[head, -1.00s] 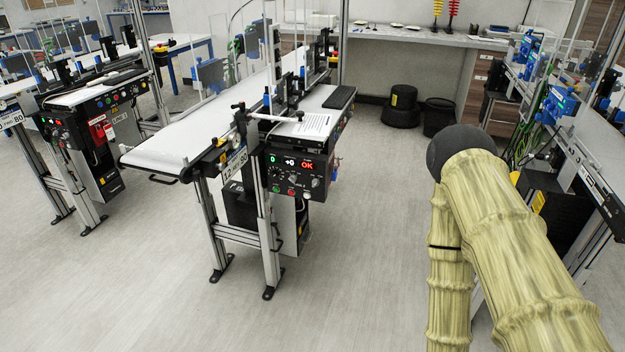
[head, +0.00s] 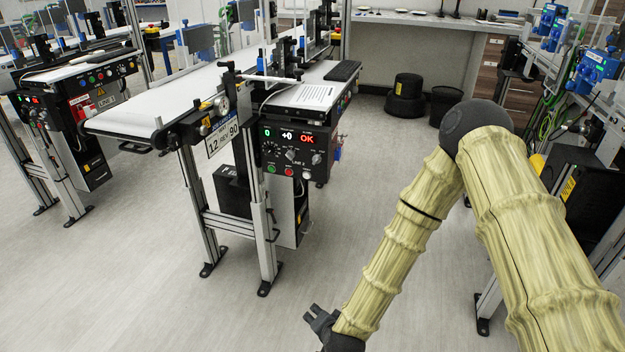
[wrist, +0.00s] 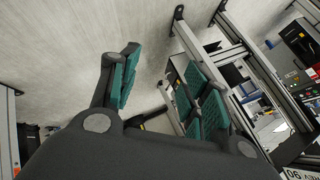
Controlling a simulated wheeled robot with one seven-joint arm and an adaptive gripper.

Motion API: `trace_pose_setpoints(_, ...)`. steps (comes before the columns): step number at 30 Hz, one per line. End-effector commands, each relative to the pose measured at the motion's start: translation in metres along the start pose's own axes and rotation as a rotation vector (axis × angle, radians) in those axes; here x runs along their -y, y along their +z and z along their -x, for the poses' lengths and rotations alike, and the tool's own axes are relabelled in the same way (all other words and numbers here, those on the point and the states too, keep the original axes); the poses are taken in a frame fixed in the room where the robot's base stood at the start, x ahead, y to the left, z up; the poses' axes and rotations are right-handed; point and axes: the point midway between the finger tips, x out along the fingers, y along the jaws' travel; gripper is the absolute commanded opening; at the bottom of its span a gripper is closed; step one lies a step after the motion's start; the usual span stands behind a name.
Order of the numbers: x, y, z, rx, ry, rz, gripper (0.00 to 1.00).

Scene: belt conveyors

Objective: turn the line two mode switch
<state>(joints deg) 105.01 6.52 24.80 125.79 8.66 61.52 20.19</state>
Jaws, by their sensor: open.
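The line two control panel (head: 293,149) is a black box on the front of the middle conveyor. It carries a green 0, a white +0 and a red OK display, with buttons below. Dark knobs show on it, one near the middle (head: 290,155) and one at the right (head: 316,159). Their labels are too small to read, so I cannot tell which is the mode switch. My gripper (head: 318,318) is low at the bottom of the head view, in front of the panel and well apart from it. In the wrist view its green-padded fingers (wrist: 162,88) are spread and empty.
The line two conveyor (head: 165,95) stands on metal legs (head: 262,240) with feet on the floor. Line one's panel (head: 95,92) is at the left. Another bench with blue devices (head: 592,65) is close on the right. The grey floor (head: 130,285) in front is clear.

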Motion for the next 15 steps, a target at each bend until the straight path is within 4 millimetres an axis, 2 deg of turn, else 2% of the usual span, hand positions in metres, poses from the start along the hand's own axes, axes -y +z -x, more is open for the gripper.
trace_pose_setpoints(1, 0.012, -0.002, -0.022, -0.038, -0.037, -0.047, 0.47)
trace_pose_setpoints(6, 0.076, -0.027, -0.055, -0.161, -0.161, -0.226, 0.47)
trace_pose_setpoints(10, 0.121, -0.05, -0.072, -0.247, -0.255, -0.369, 0.47)
trace_pose_setpoints(15, 0.176, -0.085, -0.081, -0.352, -0.38, -0.566, 0.47)
